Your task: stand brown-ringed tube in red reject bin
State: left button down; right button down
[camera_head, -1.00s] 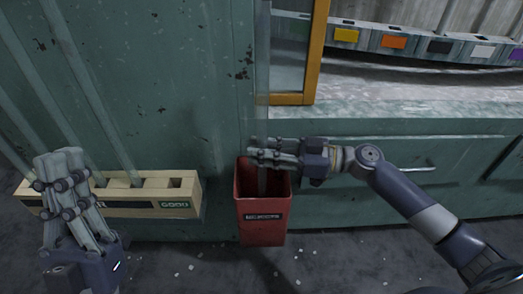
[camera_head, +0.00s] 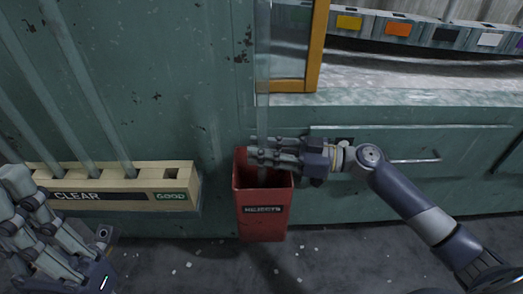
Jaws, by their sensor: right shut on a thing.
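The red bin (camera_head: 262,222) stands on the floor against the green wall, with a dark label on its front. My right gripper (camera_head: 256,156) is over the bin's mouth, shut on a clear glass tube (camera_head: 263,90). The tube is upright and faint. It rises well above the fingers, and its lower part goes down into the bin's opening. I cannot make out a brown ring, and the tube's bottom end is hidden inside the bin. My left gripper (camera_head: 22,205) is at the lower left in front of the rack; its finger opening is unclear.
A pale wooden rack (camera_head: 120,202) marked CLEAR and GOOD stands left of the bin, with several tubes upright in it and an empty hole at its right end. An orange frame (camera_head: 316,50) and a worktop (camera_head: 420,97) with colour-marked blocks are above right.

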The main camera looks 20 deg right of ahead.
jog(key=shift+f, duration=0.3)
jog(key=c, duration=1.4)
grip_release()
jog(key=shift+o, duration=0.2)
jog(key=v, duration=1.2)
